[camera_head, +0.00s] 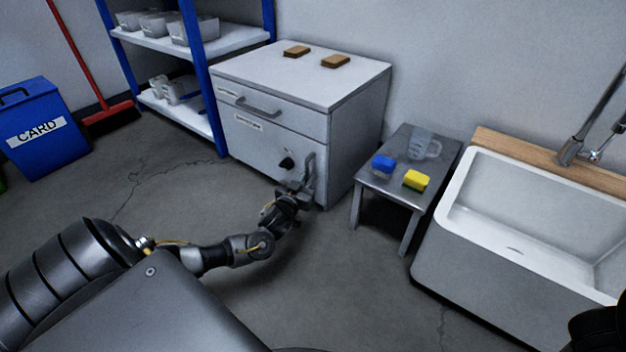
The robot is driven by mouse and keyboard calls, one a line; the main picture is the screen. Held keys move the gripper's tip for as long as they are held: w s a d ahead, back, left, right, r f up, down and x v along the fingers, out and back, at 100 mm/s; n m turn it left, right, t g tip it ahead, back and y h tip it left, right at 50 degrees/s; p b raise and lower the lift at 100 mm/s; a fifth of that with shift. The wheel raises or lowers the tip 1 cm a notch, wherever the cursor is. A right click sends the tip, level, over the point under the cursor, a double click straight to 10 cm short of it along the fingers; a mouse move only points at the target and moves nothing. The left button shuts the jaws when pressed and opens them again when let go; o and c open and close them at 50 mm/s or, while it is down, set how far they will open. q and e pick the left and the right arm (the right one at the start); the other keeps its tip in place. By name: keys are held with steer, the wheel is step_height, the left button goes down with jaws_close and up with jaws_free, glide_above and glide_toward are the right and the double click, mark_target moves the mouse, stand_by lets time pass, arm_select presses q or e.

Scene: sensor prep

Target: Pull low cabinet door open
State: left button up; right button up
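The low white cabinet (255,158) stands against the back wall, with a drawer (284,112) above and a larger door below. The door looks closed. A grey vertical handle (309,166) sits at the door's right side, and a dark knob or lock (287,163) is left of it. My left gripper (304,186) is at the lower part of the handle, overlapping it in the picture. Its fingers are too small and dark to tell whether they are shut on the handle. My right gripper is not in view; only a dark part of me shows at the lower right corner.
Two brown blocks (335,61) lie on the cabinet top. A small metal table (397,191) with a jug, a blue item and a yellow item stands right of the cabinet, beside a white sink (470,235). Blue shelving (205,75) is left. The floor before the cabinet is clear.

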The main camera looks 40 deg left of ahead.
arm_select(q)
jaws_close()
stand_by(0.3)
